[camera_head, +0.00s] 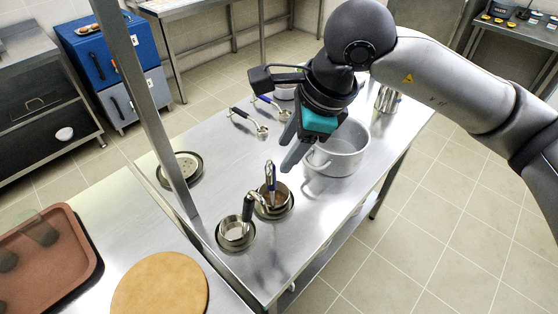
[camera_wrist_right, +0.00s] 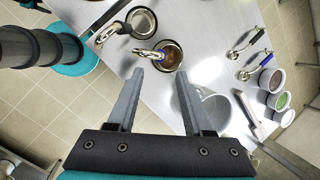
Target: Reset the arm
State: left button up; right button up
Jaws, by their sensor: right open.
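My right arm reaches in from the right in the head view. My right gripper (camera_head: 288,153) is open and empty, above the steel table. It hangs just left of and above the large steel pot (camera_head: 348,152), partly overlapping it in the picture. In the right wrist view the two fingers of the gripper (camera_wrist_right: 160,78) are spread with nothing between them. The pot (camera_wrist_right: 217,108) shows there behind the right finger, partly hidden. My left gripper is not in view.
Two wells in the steel table (camera_head: 205,130) hold ladles: a black-handled one (camera_head: 247,208) and a blue-handled one (camera_head: 270,178). Two more ladles (camera_head: 250,125) lie flat behind. A perforated round insert (camera_head: 184,168) sits left. A brown tray (camera_head: 70,285) and round board (camera_head: 160,285) lie in front.

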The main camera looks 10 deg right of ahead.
jog(key=shift+v, duration=0.8)
